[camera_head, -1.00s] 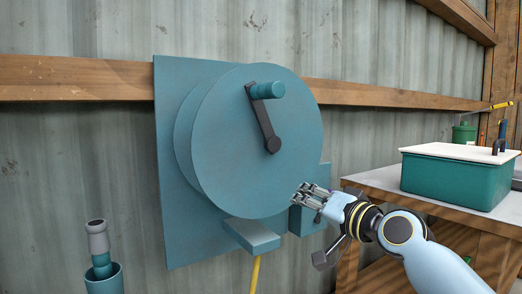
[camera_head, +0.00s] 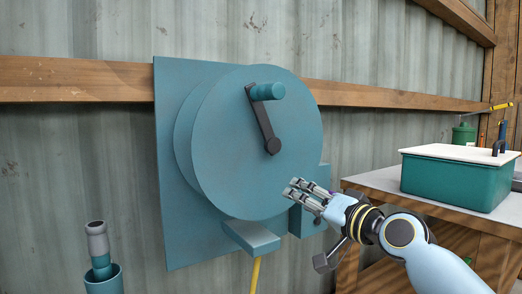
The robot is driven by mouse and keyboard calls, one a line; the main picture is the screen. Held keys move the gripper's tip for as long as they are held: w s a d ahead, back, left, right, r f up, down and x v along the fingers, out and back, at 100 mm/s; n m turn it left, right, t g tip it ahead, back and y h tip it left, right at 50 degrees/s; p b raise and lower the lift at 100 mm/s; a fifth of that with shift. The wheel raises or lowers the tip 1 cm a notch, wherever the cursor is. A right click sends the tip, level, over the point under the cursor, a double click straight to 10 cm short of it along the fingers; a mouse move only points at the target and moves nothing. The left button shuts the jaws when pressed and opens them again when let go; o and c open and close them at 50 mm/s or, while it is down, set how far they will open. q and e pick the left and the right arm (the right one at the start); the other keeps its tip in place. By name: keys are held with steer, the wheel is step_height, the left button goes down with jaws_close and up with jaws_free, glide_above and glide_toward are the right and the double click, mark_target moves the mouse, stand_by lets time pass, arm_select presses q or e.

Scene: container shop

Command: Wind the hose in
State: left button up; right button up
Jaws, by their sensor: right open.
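The teal hose reel (camera_head: 235,150) is mounted on a teal back plate (camera_head: 170,225) on the wall. Its dark crank arm (camera_head: 262,121) points up and slightly left from the hub, with a teal handle (camera_head: 268,91) at its top end. A short piece of yellow hose (camera_head: 255,275) hangs below the teal guide block (camera_head: 251,237) under the reel. My right gripper (camera_head: 290,188) is open and empty, in front of the reel's lower right edge and below the crank. I cannot tell its exact distance from the disc. My left gripper is not in view.
A workbench (camera_head: 385,185) stands at the right with a teal tub with a white lid (camera_head: 455,180) on it. A teal holder with a grey-topped nozzle (camera_head: 98,245) stands at the lower left. A wooden rail (camera_head: 70,78) crosses the corrugated wall. The space before the crank handle is clear.

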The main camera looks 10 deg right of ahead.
steer(key=p+v, duration=0.1)
steer(key=v, duration=0.7)
steer(key=s+d+f+g+h, duration=0.25)
steer(key=s+f, duration=0.25)
steer(key=f, duration=0.8)
steer(key=s+d+f+m+g+h+p, duration=0.1)
steer(key=s+f+g, duration=0.3)
steer(key=f, duration=0.8)
steer(key=s+d+f+g+h, duration=0.1)
steer(key=s+f, duration=0.5)
steer(key=f, duration=0.7)
steer(key=s+f+n+g+h, duration=0.2)
steer(key=s+f+g, duration=0.3)
steer(key=s+f, duration=1)
steer(key=s+f+n+g, duration=0.2)
steer(key=s, duration=1)
steer(key=s+d+f+n+g, duration=0.1)
steer(key=s+f+n+g, duration=0.1)
steer(key=s, duration=1.1)
steer(key=shift+f+p, duration=0.35)
steer(key=shift+f, duration=0.25)
steer(key=shift+w+d+h, duration=0.1)
steer(key=shift+d+h, duration=0.05)
steer(key=shift+h, duration=0.2)
steer(key=shift+c, duration=0.3)
